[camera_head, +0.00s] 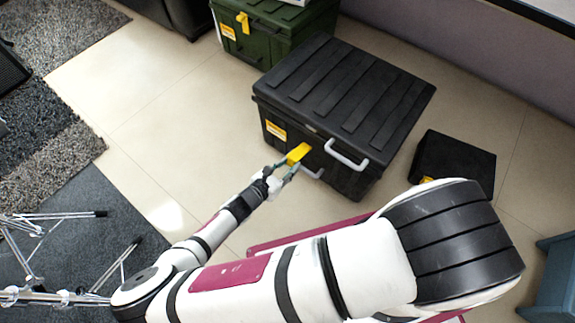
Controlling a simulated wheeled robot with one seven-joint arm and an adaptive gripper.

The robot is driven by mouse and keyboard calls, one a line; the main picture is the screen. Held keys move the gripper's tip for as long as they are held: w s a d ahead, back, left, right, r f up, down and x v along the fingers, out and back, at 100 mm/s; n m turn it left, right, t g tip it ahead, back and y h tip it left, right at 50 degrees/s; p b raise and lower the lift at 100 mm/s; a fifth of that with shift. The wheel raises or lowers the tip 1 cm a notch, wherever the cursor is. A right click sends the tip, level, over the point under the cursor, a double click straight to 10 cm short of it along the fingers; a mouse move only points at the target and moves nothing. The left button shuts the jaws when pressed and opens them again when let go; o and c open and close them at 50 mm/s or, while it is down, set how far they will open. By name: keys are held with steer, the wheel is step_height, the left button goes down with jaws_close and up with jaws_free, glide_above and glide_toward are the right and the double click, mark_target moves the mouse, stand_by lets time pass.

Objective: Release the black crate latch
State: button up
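The black crate (290,102) stands on the tiled floor with its ribbed lid down. Its yellow latch (299,153) is on the front face, below the lid edge, and looks slanted toward my gripper. My gripper (286,168) reaches in from the lower left. Its two fingertips are a little apart at the lower end of the latch. The view is too small to tell whether they press on it. A pale handle (347,155) is on the front to the right of the latch.
A green crate (262,38) with its own yellow latch (243,22) stands behind. A small black box (453,163) sits to the right. Rugs and a metal-legged stand (60,215) are at left. The floor left of the black crate is clear.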

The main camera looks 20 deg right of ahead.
steer(key=o, duration=0.3)
steer(key=shift+w+a+f, duration=0.15)
steer(key=shift+a, duration=0.3)
steer(key=shift+o, duration=0.2)
steer(key=shift+d, duration=0.1)
steer(key=v, duration=1.2)
